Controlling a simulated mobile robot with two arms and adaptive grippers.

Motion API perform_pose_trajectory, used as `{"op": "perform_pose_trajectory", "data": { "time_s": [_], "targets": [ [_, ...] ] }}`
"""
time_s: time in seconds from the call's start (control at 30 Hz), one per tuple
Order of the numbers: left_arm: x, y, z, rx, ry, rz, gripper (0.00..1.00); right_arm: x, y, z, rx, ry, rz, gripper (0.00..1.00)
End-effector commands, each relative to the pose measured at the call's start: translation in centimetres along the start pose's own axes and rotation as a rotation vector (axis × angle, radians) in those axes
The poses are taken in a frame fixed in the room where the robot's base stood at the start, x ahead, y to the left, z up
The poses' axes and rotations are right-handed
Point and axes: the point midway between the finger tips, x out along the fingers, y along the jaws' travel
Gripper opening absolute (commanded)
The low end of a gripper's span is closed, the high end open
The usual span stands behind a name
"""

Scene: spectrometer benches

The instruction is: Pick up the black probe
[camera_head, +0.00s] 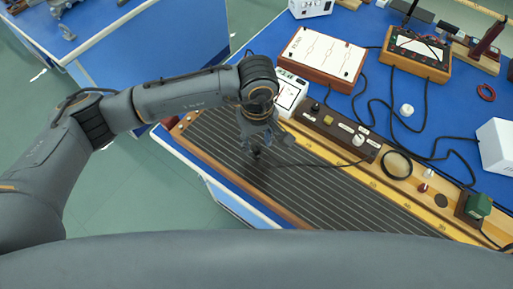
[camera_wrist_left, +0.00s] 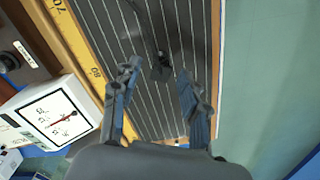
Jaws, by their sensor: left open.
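The black probe (camera_wrist_left: 161,68) stands on the dark striped board (camera_wrist_left: 147,113) in the left wrist view, with a thin black cable running from it. My left gripper (camera_wrist_left: 157,76) is open, with one finger on each side of the probe in that view. I cannot tell whether the fingers touch it. In the head view the left gripper (camera_head: 257,146) hangs over the upper left part of the striped board and hides most of the probe. The cable (camera_head: 310,165) runs right from there. My right gripper is not in view.
A white-faced meter (camera_head: 291,92) stands close behind the left gripper. A brown control box (camera_head: 335,127) and a yellow scale rail (camera_head: 412,196) lie along the board. Loose cables, a black ring (camera_head: 396,165) and a green block (camera_head: 478,205) are to the right.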

Motion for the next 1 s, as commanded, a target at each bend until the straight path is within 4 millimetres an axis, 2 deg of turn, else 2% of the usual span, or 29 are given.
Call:
{"op": "perform_pose_trajectory", "data": {
  "time_s": [0.03, 0.2, 0.47, 0.57, 0.7, 1.0],
  "targets": [
    [0.4, -0.2, 0.0, -0.002, -0.004, -0.005, 0.44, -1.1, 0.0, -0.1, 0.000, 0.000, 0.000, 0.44],
    [2.7, -0.1, -0.1, 0.000, -0.001, -0.002, 0.44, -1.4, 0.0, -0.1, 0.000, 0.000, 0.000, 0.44],
    [3.2, -0.1, -0.1, 0.000, 0.000, -0.001, 0.44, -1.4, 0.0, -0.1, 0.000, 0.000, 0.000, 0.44],
    [3.1, -0.1, -0.1, 0.000, 0.000, -0.001, 0.28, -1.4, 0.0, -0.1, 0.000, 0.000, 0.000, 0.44],
    [3.1, -0.1, -0.1, 0.000, 0.000, -0.001, 0.00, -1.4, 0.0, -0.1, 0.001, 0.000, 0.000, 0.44],
    [3.1, -0.1, -0.1, 0.000, 0.000, 0.000, 0.00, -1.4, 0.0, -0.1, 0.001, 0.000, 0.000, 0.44]
  ]
}}
